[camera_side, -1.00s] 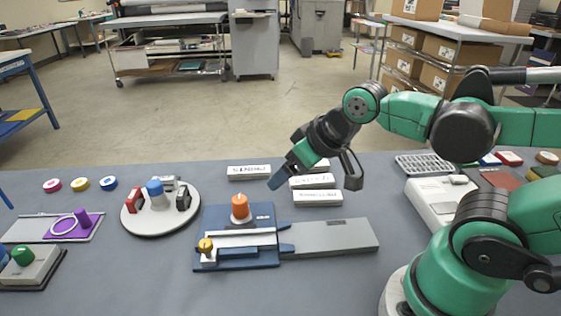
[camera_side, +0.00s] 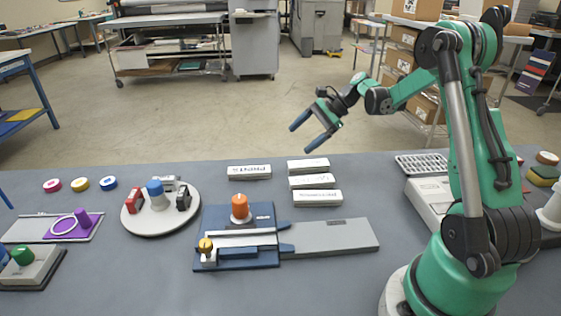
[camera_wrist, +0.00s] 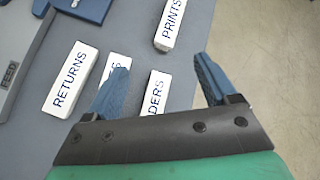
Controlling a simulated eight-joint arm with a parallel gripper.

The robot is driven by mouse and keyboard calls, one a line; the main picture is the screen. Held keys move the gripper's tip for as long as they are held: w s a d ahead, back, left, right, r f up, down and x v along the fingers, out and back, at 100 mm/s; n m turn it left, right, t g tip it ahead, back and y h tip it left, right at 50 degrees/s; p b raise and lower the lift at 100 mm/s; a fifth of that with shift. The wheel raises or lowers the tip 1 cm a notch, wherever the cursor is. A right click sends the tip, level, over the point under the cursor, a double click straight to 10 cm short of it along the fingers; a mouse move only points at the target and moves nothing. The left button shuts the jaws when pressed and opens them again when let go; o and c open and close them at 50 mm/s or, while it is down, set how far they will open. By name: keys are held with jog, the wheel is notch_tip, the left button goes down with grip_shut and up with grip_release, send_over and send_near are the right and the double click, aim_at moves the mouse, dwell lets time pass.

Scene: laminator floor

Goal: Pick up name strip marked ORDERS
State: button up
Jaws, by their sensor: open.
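The white ORDERS strip (camera_wrist: 156,92) shows only its last letters, "DERS", in the wrist view; my gripper's body hides its lower end. In the side view it appears to be the farthest of three stacked-row strips (camera_side: 308,165), though its lettering is too small to read there. My gripper (camera_side: 301,138) is open and empty, raised above and beyond the far edge of the table. In the wrist view the open fingers (camera_wrist: 162,66) frame the ORDERS strip, well above it.
The RETURNS strip (camera_wrist: 70,79) and a partly hidden strip ending in S (camera_wrist: 116,61) lie beside ORDERS. The PRINTS strip (camera_wrist: 170,24) lies apart. A grey board (camera_side: 330,237) with a blue base (camera_side: 262,212) is nearer, and a round white tray (camera_side: 150,226) is left.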

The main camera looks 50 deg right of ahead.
aim_at(320, 162)
jog(key=s+d+f+m+t+y, duration=0.1)
jog(key=d+f+m, duration=0.1)
jog(key=s+d+f+m+t+y, duration=0.1)
jog(key=s+d+f+m, duration=0.1)
jog(key=d, duration=0.1)
jog(key=s+d+f+m+y, duration=0.1)
jog(key=s+d+f, duration=0.1)
jog(key=d+f, duration=0.1)
jog(key=shift+d+m+t, duration=0.15)
jog(key=shift+m+t, duration=0.25)
jog(key=shift+s+f, duration=0.15)
jog(key=shift+f, duration=0.05)
jog(key=shift+x, duration=2.65)
grip_shut()
